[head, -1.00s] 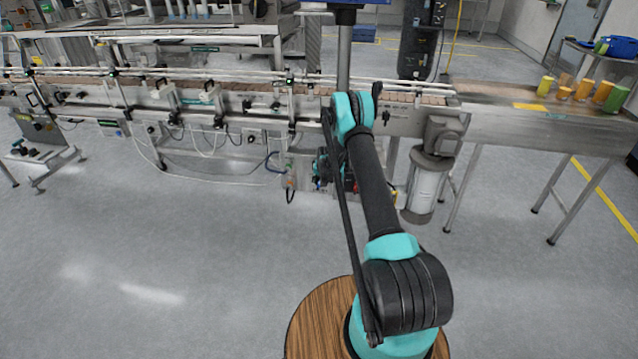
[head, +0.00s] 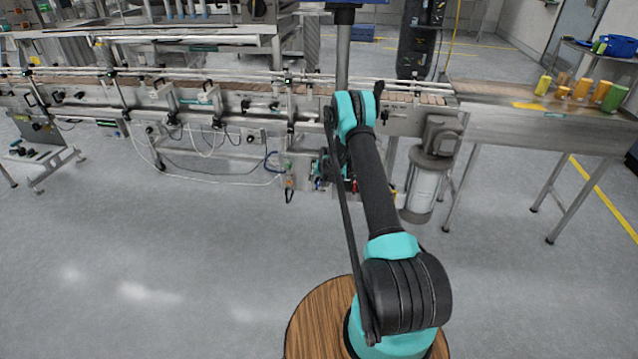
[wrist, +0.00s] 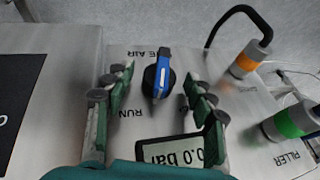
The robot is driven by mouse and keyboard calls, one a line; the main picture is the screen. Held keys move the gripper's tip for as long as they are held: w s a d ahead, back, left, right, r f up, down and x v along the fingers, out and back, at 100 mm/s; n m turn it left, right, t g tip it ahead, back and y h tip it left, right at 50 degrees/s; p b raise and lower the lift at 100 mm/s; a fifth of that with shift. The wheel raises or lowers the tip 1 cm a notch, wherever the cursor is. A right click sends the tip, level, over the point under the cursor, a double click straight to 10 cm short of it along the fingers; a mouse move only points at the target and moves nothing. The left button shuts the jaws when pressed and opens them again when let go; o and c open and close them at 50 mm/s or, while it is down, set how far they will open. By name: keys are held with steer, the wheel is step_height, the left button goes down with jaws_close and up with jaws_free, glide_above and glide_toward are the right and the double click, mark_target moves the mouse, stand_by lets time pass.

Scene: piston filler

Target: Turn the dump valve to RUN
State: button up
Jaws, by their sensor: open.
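The dump valve's blue knob (wrist: 160,76) sits on a dark round base on a grey metal panel in the wrist view. Its handle stands nearly upright in the picture, with a white mark on it. An upside-down RUN label (wrist: 124,112) is at its lower left. My gripper (wrist: 157,80) is open, with green-padded fingers on the left and right of the knob. Gaps show between the pads and the handle. In the head view my arm hides most of the gripper and the knob.
A display reading 0.0 bar (wrist: 182,151) is below the knob. Fittings with an orange ring (wrist: 244,65) and a green ring (wrist: 289,122) stand at the right. A conveyor (head: 230,100) crosses behind my arm, with a motor (head: 428,165) to its right. The floor in front is clear.

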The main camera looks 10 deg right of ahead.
steer(key=v, duration=1.1)
steer(key=shift+s+r, duration=0.25)
steer(key=shift+r, duration=0.1)
